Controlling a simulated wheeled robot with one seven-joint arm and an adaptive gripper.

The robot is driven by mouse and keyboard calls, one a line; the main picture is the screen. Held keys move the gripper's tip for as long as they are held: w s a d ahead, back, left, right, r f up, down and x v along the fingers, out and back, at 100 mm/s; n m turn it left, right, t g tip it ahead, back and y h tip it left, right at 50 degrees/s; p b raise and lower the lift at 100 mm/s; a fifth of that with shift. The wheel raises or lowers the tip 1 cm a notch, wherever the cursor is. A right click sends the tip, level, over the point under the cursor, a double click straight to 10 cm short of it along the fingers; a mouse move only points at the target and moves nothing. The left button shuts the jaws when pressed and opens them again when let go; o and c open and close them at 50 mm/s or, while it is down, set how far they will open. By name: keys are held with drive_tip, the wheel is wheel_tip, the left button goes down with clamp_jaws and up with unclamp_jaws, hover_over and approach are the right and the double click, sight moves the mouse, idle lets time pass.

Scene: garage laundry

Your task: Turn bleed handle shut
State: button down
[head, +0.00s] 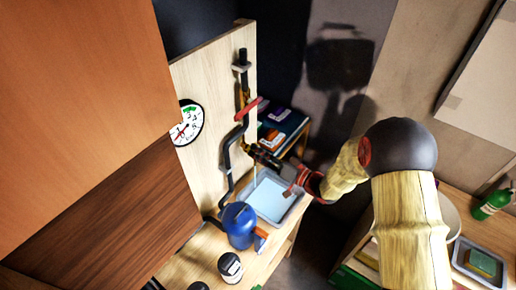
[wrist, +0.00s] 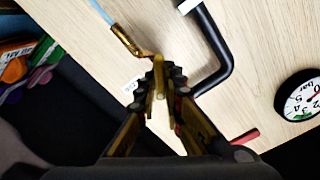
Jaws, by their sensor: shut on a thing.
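The bleed handle (wrist: 160,72) is a small yellow lever by a brass spout (wrist: 125,40) on the light wooden board. My gripper (wrist: 162,88) is shut on it in the wrist view, and the fingers hide much of it. A pale blue stream (wrist: 100,11) runs from the spout. In the head view my gripper (head: 258,153) reaches from the right to the pipework at the board's edge, above a grey tray (head: 291,214) of pale blue water. The handle itself is too small to make out there.
A black pipe (wrist: 219,50) bends close beside my fingers. A red handle (head: 247,109) sits higher on the pipework. A round gauge (head: 187,123) is on the board. A blue tank (head: 239,222) stands left of the tray. A shelf with boxes (head: 283,125) is behind.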

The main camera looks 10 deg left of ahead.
drive_tip(key=shift+m, duration=0.3)
drive_tip(key=c, duration=2)
unclamp_jaws()
drive_tip(key=shift+o, duration=0.4)
drive_tip(key=shift+d, duration=0.1)
drive_tip(key=v, duration=1.2)
drive_tip(key=shift+c, duration=0.4)
